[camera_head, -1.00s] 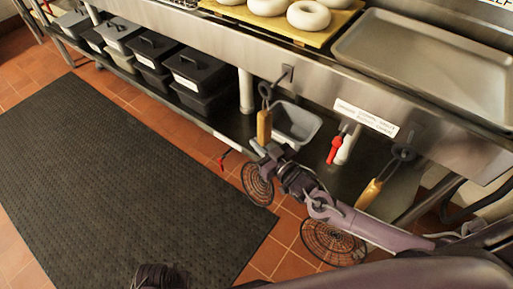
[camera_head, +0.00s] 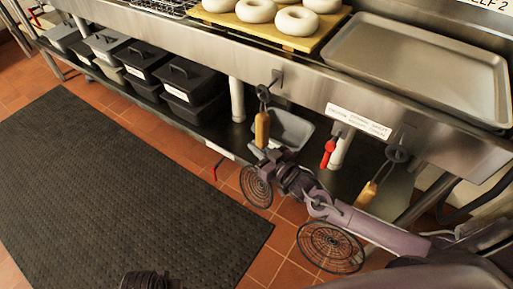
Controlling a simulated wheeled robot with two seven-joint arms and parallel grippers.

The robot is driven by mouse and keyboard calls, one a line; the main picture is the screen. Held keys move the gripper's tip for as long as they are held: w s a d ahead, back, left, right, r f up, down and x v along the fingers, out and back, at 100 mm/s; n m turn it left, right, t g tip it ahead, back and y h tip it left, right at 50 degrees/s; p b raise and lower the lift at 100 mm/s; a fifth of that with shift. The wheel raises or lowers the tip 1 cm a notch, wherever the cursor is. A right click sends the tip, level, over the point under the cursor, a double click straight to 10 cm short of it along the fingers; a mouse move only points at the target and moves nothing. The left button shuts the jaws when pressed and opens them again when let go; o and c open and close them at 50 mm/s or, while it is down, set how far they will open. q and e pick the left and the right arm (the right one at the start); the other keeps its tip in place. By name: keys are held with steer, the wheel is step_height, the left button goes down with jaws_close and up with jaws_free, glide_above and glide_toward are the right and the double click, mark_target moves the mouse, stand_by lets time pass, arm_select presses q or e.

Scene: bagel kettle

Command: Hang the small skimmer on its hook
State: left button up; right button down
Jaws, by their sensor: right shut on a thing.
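The small skimmer has a tan handle (camera_head: 262,129), a dark ring at its top and a round wire mesh head (camera_head: 257,187). It is upright in front of the steel counter's front. My right gripper (camera_head: 264,156) is shut on it at the lower end of the handle, above the mesh. Its ring is close to a dark hook (camera_head: 276,77) on the counter front; I cannot tell whether the ring is around the hook or just in front of it. A dark ridged part of mine (camera_head: 150,281), probably my left gripper, shows at the bottom edge; its fingers are hidden.
A larger skimmer with a tan handle (camera_head: 367,194) and wide mesh head (camera_head: 331,247) hangs at the right, partly behind my right arm. A grey bin (camera_head: 292,127) stands on the lower shelf. A black mat (camera_head: 110,190) covers the floor.

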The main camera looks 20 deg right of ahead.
stand_by(0.4)
steer(key=c, duration=1.5)
jaws_free()
